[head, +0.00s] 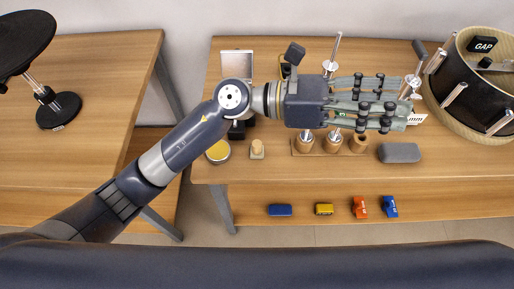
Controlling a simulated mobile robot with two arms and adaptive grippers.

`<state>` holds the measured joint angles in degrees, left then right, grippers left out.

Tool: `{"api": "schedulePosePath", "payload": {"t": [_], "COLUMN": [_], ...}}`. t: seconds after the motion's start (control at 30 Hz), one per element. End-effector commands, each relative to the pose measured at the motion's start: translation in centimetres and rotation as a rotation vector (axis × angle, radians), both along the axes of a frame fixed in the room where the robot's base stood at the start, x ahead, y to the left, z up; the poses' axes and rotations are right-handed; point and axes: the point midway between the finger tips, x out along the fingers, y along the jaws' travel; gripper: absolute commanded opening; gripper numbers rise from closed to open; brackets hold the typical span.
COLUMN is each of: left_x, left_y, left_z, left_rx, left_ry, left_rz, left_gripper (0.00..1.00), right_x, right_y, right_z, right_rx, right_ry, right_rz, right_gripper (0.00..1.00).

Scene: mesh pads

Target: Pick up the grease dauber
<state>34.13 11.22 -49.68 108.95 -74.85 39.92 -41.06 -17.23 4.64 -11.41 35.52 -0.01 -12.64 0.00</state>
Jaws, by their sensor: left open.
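My left arm reaches in from the left over the right-hand table, and my left gripper (400,104) is open, its fingers pointing right. Below it, a wooden holder (302,151) with round cups stands on the table, and metal-shafted tools rise near it, partly hidden by the gripper. I cannot tell which thing is the grease dauber; a small pale piece with a knob (257,150) stands left of the holder. Nothing shows clearly held between the fingers. My right gripper is out of view.
A round tin (218,151) with yellow contents and a grey pad (399,153) flank the holder. A drum-like container (470,85) stands at right. Blue (280,210), yellow (324,210) and orange (360,207) items lie on the lower shelf.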

Motion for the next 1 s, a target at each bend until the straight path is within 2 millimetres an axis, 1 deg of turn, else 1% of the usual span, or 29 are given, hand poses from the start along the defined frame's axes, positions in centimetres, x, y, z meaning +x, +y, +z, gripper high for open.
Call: {"api": "schedulePosePath", "payload": {"t": [0.03,0.07,0.1,0.17,0.2,0.27,0.3,0.37,0.4,0.47,0.5,0.53,0.6,0.67,0.7,0.77,0.87,1.0], "left_x": [-0.7,-1.2,-1.5,-1.4,-1.0,0.1,1.1,3.0,4.2,6.1,7.3,8.0,9.4,10.1,10.5,10.7,10.7,10.7], "left_y": [-0.5,-0.7,-0.6,0.2,1.0,2.9,4.4,7.1,8.9,11.6,13.3,14.5,16.6,17.9,18.5,19.0,19.2,19.2], "left_z": [-2.2,-3.7,-5.9,-9.1,-11.2,-14.2,-15.9,-17.9,-18.9,-19.7,-20.0,-20.1,-20.0,-19.9,-19.9,-20.1,-21.4,-23.7], "left_rx": [0.105,0.171,0.261,0.4,0.498,0.648,0.751,0.903,1.0,1.134,1.213,1.266,1.365,1.425,1.451,1.473,1.481,1.477], "left_ry": [-0.122,-0.194,-0.287,-0.421,-0.506,-0.624,-0.694,-0.787,-0.839,-0.899,-0.928,-0.945,-0.973,-0.983,-0.987,-0.989,-0.986,-0.986], "left_rz": [-0.052,-0.086,-0.133,-0.2,-0.245,-0.313,-0.357,-0.419,-0.458,-0.509,-0.538,-0.558,-0.592,-0.613,-0.621,-0.632,-0.637,-0.634], "left_gripper": [0.46,0.46,0.46,0.46,0.46,0.46,0.46,0.46,0.46,0.46,0.46,0.46,0.46,0.46,0.46,0.46,0.46,0.46], "right_x": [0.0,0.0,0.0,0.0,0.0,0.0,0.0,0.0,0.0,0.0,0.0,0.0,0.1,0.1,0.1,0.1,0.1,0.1], "right_y": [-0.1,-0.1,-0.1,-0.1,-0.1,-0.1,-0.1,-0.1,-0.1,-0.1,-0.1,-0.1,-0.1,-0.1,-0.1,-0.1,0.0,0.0], "right_z": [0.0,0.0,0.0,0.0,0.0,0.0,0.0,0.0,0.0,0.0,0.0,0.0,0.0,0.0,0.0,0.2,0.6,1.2], "right_rx": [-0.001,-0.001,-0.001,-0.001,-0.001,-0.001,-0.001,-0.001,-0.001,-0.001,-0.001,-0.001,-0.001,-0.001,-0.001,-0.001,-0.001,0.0], "right_ry": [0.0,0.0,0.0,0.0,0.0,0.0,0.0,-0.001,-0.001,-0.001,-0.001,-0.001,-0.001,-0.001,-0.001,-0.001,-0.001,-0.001], "right_rz": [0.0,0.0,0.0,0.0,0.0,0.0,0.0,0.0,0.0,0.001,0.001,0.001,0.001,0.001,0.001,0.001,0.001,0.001], "right_gripper": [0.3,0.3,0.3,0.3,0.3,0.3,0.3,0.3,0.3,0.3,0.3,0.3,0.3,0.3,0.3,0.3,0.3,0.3]}}
